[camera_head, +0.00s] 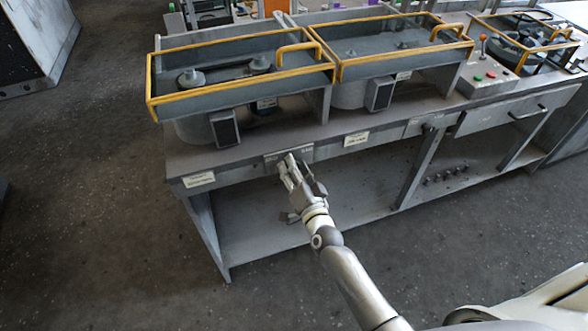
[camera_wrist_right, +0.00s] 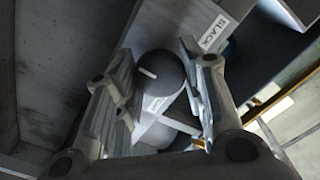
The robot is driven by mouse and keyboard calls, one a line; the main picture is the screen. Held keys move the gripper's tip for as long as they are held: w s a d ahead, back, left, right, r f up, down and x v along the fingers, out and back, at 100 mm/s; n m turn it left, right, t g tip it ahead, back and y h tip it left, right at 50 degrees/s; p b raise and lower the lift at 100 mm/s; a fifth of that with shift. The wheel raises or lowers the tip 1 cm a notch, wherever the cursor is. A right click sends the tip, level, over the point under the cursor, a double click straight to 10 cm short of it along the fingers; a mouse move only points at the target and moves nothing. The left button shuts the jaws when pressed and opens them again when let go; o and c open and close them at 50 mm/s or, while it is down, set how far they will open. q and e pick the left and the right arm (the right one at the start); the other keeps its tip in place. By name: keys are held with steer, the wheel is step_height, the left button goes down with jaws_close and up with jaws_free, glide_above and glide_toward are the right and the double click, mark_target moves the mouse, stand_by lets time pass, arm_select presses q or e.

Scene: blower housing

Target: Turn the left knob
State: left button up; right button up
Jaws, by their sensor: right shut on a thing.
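The knob (camera_wrist_right: 162,72) is round and dark, with a short white mark on its face, on a light panel plate (camera_wrist_right: 180,30) in the right wrist view. My right gripper (camera_wrist_right: 158,88) has a finger on each side of it and is shut on it. In the head view the right gripper (camera_head: 289,163) is at the front edge of the workbench, against the light plate (camera_head: 306,151) there. The gripper hides the knob in that view. My left gripper is in neither view.
The grey workbench (camera_head: 250,147) carries two yellow-railed trays (camera_head: 160,107) (camera_head: 440,55). A panel with a red-tipped lever (camera_head: 482,40) stands at the right. A lower shelf (camera_head: 300,231) lies under the bench, and open floor (camera_head: 90,230) is at the left.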

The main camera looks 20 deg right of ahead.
stand_by(0.3)
steer(key=o, duration=1)
steer(key=shift+s, duration=0.15)
steer(key=s, duration=1.1)
steer(key=shift+s+d, duration=0.2)
steer(key=shift+s, duration=0.2)
